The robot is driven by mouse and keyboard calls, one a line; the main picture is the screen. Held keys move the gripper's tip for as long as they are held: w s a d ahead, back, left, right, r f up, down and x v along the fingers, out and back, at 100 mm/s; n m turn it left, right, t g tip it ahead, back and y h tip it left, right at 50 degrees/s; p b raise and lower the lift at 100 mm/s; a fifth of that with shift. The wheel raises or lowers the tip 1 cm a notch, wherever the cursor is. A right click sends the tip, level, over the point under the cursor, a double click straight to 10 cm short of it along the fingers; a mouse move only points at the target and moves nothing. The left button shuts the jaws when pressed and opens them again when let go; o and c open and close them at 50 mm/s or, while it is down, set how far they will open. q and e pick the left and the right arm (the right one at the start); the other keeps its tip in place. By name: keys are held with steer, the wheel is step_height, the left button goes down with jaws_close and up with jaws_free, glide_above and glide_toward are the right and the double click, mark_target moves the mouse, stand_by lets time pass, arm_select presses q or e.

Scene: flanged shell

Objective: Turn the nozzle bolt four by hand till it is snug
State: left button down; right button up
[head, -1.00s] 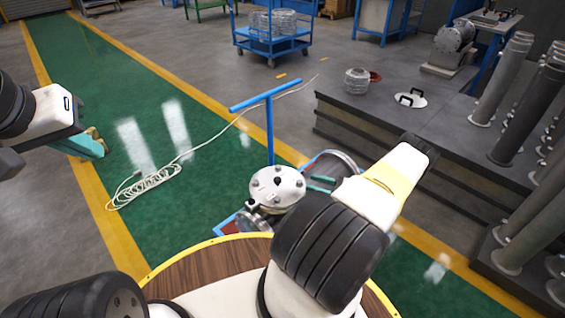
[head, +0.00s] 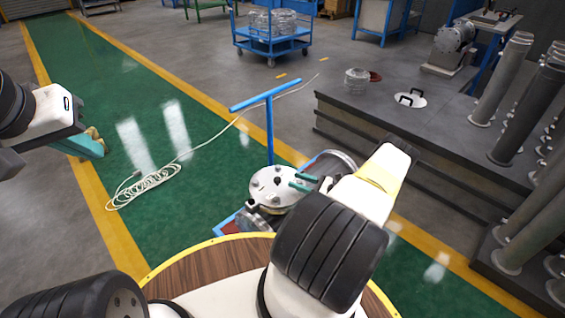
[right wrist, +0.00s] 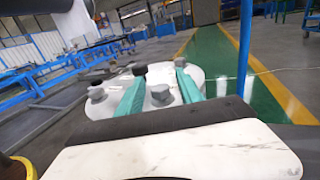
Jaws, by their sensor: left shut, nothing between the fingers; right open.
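The round pale flange plate (head: 268,186), with several bolts on it, sits on a cart just beyond my base. My right gripper (head: 303,182) is open over the plate's right side. In the right wrist view the plate (right wrist: 205,82) lies under the two teal fingers (right wrist: 160,76). A grey bolt (right wrist: 162,96) shows between them; I cannot tell whether they touch it. Another bolt (right wrist: 97,93) stands outside the left finger, and a dark-topped one (right wrist: 140,70) lies near the fingertips. No mark shows which is bolt four. My left gripper (head: 98,146) is shut and empty, far left of the plate.
The blue T-handle (head: 268,120) rises just behind the plate. A coiled white cable (head: 146,186) lies on the green floor to the left. A dark platform (head: 400,130) with pipes stands to the right.

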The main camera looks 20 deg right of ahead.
jaws_close()
steer(key=shift+m+t+h, duration=0.3)
steer(key=m+t+h, duration=0.1)
steer(key=m+h, duration=0.1)
steer(key=h, duration=0.1)
steer(key=m+t+h, duration=0.2)
steer(key=h, duration=0.1)
steer(key=shift+m+h, duration=0.4)
steer(key=shift+w+d+m+t+h, duration=0.15)
steer(key=shift+m+t+h, duration=0.25)
steer(key=shift+m+h, duration=0.6)
steer(key=shift+r+h, duration=0.15)
steer(key=shift+h, duration=0.25)
jaws_free()
steer(key=shift+s, duration=0.2)
